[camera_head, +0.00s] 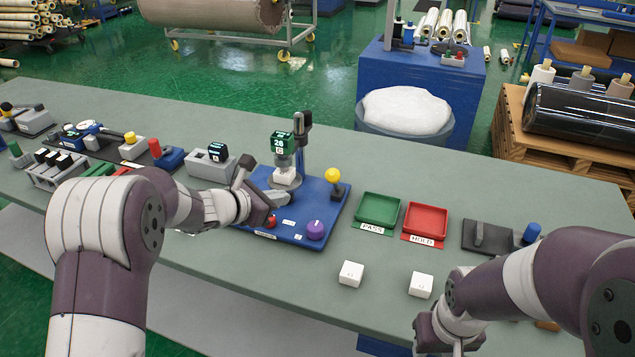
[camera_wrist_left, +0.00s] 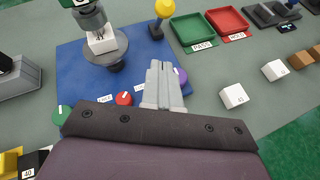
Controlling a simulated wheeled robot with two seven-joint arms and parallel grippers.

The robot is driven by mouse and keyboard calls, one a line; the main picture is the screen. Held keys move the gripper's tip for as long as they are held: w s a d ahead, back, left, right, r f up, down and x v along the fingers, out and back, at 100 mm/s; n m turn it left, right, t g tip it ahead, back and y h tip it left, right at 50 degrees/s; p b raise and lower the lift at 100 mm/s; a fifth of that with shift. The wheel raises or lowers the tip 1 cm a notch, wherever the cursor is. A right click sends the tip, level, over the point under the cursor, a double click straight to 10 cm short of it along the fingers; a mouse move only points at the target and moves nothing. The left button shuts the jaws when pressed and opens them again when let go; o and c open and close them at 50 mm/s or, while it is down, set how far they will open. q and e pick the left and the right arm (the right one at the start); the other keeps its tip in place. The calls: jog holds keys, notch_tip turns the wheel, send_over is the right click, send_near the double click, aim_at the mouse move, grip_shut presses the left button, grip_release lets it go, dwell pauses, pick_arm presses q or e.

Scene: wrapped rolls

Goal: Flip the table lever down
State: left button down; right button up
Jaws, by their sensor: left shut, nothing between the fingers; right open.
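A blue board (camera_head: 327,208) lies on the table. At its back right stands an upright post lever with a yellow ball (camera_head: 333,175), which also shows at the top of the wrist view (camera_wrist_left: 165,9). My right gripper (camera_head: 446,335) is open near the table's front edge, partly cut off.
A green tray (camera_head: 378,210) and a red tray (camera_head: 425,224) lie right of the board. Two white cubes, one left (camera_head: 351,273) and one right (camera_head: 421,285), sit in front. Grey devices (camera_head: 209,166) stand to the left. Bare table lies before the board.

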pick_arm(q)
jog(key=p, duration=0.4)
send_near(335, 182)
jog(key=w+f, duration=0.3)
jog(key=w, duration=0.1)
jog(key=shift+w+d, duration=0.25)
jog(key=shift+d, duration=0.55)
